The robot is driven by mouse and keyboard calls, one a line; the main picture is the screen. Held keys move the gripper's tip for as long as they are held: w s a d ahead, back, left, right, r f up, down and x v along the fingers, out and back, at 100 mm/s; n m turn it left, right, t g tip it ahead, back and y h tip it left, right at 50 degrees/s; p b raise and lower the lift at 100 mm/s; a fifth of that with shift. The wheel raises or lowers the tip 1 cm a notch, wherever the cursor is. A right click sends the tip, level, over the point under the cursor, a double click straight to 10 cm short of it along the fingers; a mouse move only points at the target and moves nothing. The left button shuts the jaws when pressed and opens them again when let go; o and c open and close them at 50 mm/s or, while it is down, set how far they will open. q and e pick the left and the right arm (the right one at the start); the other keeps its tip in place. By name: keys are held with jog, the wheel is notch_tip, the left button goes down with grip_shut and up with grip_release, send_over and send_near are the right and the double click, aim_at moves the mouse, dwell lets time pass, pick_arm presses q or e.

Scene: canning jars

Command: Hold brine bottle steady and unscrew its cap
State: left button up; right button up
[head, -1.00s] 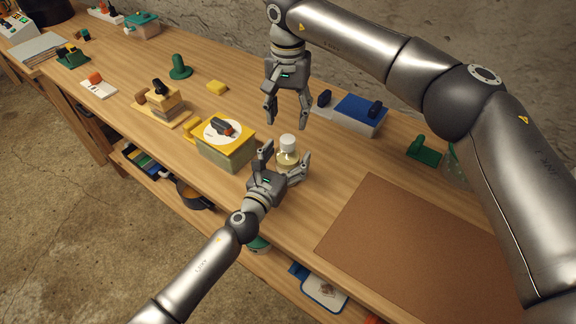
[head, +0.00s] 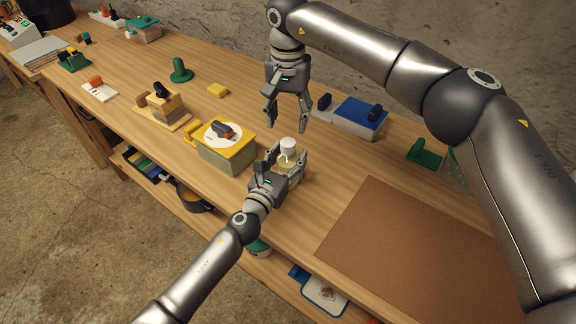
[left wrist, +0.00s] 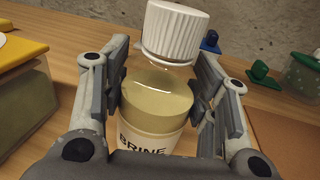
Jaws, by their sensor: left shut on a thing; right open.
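The brine bottle (left wrist: 157,98) stands upright on the bench, with a pale yellow body and a label reading BRINE in the left wrist view. Its white ribbed cap (left wrist: 174,33) sits on top and also shows in the head view (head: 288,144). My left gripper (head: 288,162) is shut on the bottle's body, one finger on each side, below the cap. In the left wrist view the left gripper (left wrist: 160,95) frames the bottle. My right gripper (head: 287,124) is open and empty, pointing down above the bench, just behind and above the cap.
A yellow-lidded box (head: 226,153) stands left of the bottle. A blue-and-white block (head: 357,113) lies behind it to the right. A brown mat (head: 400,235) covers the bench at front right. A green piece (head: 424,152) lies further right.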

aim_at(288, 142)
jog(key=m, duration=1.3)
jog(key=shift+m, duration=0.3)
jog(key=m, duration=0.6)
jog(key=shift+m, duration=0.4)
jog(key=m, duration=0.6)
jog(key=shift+m, duration=0.4)
jog(key=m, duration=1.7)
jog(key=shift+f+m, duration=0.35)
jog(key=shift+m, duration=0.05)
notch_tip(288, 142, down, 7)
jog(key=shift+f, duration=0.15)
